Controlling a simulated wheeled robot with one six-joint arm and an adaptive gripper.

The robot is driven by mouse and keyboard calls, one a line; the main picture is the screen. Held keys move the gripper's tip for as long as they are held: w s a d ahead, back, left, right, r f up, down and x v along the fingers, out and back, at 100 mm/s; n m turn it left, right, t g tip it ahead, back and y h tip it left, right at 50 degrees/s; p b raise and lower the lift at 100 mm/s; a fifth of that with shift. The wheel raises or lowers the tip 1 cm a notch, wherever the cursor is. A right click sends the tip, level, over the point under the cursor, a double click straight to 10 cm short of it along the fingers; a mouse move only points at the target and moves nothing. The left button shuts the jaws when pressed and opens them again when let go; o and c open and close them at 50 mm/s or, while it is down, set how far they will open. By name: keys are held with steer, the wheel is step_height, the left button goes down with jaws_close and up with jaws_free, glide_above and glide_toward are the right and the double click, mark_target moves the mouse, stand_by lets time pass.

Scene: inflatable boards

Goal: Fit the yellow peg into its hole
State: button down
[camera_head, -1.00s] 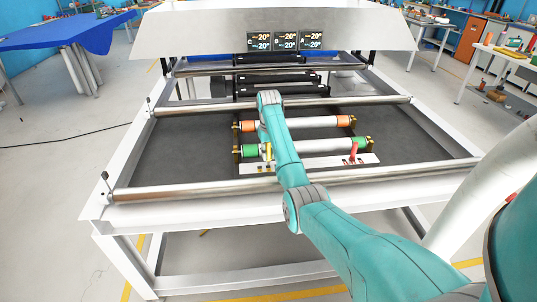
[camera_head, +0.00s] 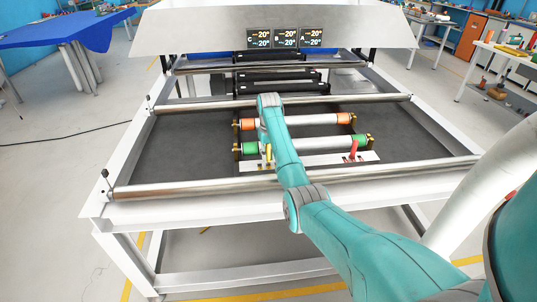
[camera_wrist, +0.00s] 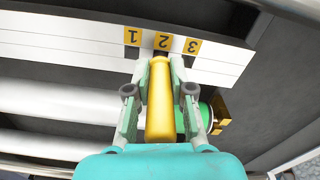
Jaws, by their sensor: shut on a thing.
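The yellow peg (camera_wrist: 160,100) is between the two fingers of my gripper (camera_wrist: 160,92), which is shut on it. In the wrist view its far end lies close to the "2" label on the white board (camera_wrist: 80,46). Dark slots show near the labels, but the peg covers part of this spot, so I cannot tell whether its tip is in a hole. In the head view the yellow peg (camera_head: 268,153) shows beside my arm, at the left part of the board (camera_head: 318,161). My gripper is mostly hidden there.
A red peg (camera_head: 353,150) stands at the board's right part. Behind the board lie a roller with green ends (camera_head: 310,144) and one with orange ends (camera_head: 305,121). A metal bar (camera_head: 400,171) of the white frame crosses in front.

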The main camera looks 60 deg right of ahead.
steer(key=shift+f, duration=1)
steer(key=c, duration=0.9)
jaws_free()
steer(key=shift+c, duration=0.2)
steer(key=shift+r, duration=3.7)
